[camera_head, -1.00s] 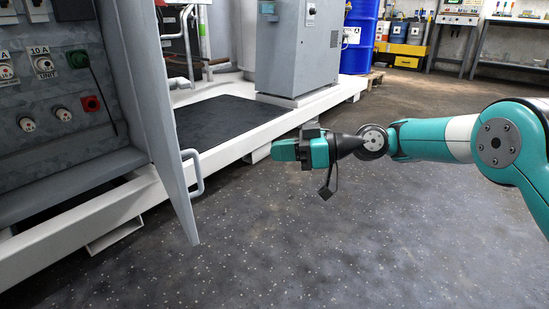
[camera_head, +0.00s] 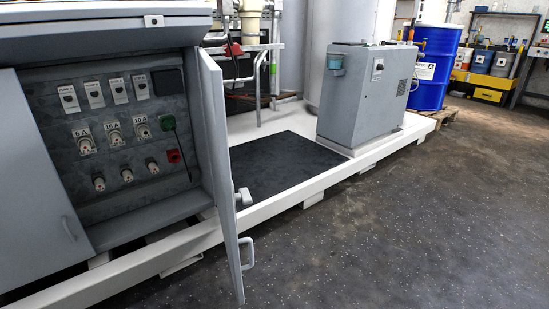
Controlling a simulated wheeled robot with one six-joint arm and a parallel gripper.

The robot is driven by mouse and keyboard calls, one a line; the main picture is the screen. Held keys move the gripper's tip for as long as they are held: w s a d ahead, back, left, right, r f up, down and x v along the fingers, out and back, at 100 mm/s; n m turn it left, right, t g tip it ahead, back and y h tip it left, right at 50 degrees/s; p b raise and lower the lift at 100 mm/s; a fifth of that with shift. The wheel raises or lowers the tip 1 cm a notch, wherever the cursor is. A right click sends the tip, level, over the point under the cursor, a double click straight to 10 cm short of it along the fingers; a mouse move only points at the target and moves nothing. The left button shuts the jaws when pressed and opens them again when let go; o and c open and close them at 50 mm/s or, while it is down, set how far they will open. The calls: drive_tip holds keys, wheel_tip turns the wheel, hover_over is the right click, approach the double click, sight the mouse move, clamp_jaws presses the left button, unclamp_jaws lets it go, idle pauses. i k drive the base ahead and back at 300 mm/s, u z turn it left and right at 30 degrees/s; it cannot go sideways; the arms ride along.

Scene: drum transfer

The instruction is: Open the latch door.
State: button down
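The grey latch door (camera_head: 224,172) stands swung open on the right side of the control cabinet, seen nearly edge-on. A light handle (camera_head: 247,253) sticks out from its lower outer side, and a small grey latch piece (camera_head: 244,197) shows beside its edge. Behind the open door, the cabinet's recessed panel (camera_head: 108,165) is exposed, with several fuses, sockets, a green plug and a red socket. My gripper and arm are out of view, and nothing touches the handle in this picture.
A second grey door (camera_head: 38,190) covers the cabinet's left side. A white platform frame (camera_head: 290,202) runs to the back right, carrying a grey box unit (camera_head: 356,100). A blue drum (camera_head: 436,68) stands beyond. The dark floor (camera_head: 400,230) at right is clear.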

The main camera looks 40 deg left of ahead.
sight(210, 74)
drive_tip(key=z, duration=0.85)
drive_tip(key=i, duration=0.3)
drive_tip(key=u, duration=2.95)
